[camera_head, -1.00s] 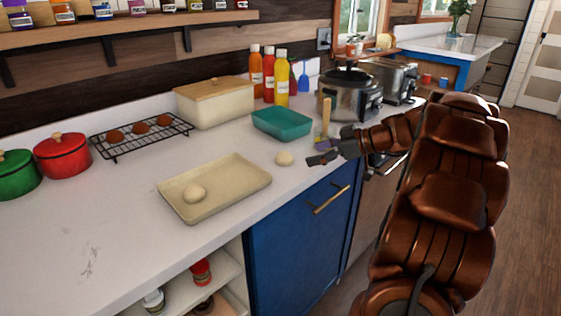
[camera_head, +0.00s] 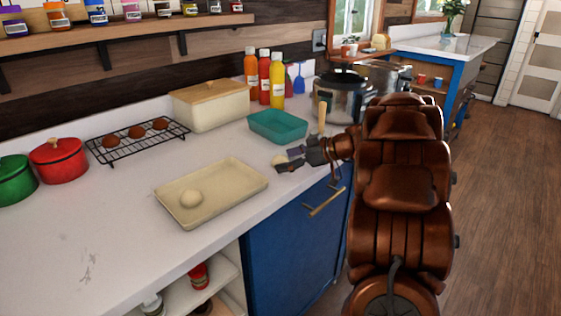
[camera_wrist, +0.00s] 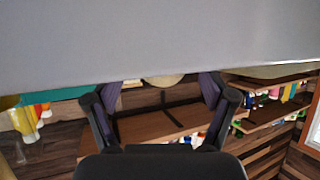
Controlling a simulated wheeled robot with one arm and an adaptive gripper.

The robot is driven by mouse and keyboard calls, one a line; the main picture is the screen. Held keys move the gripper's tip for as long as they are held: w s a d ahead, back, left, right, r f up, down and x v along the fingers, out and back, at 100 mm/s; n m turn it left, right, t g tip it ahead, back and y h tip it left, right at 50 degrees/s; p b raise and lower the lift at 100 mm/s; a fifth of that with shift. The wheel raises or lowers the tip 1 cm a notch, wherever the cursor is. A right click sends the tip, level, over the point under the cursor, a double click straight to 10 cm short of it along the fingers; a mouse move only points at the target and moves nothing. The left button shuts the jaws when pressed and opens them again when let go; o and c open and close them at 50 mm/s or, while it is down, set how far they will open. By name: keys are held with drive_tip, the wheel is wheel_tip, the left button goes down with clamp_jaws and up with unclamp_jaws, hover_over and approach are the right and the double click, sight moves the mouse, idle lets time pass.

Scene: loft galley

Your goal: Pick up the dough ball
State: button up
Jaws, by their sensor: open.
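A pale dough ball (camera_head: 278,160) sits on the white counter, right of the baking tray, partly hidden by my gripper. In the wrist view the dough ball (camera_wrist: 163,80) shows between my fingers, partly cut off by the counter's surface. My gripper (camera_head: 287,160) is open and low over the counter, its fingertips pointing left at the ball. No grip on it shows.
A teal dish (camera_head: 278,126) stands just behind the ball. A bread box (camera_head: 209,104), several bottles and a slow cooker (camera_head: 342,97) stand farther back. A wire rack (camera_head: 138,141) and red pot (camera_head: 58,158) are at left. The front-left counter is clear.

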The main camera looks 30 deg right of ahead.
drive_tip(key=c, duration=1.2)
drive_tip(key=shift+r, duration=0.1)
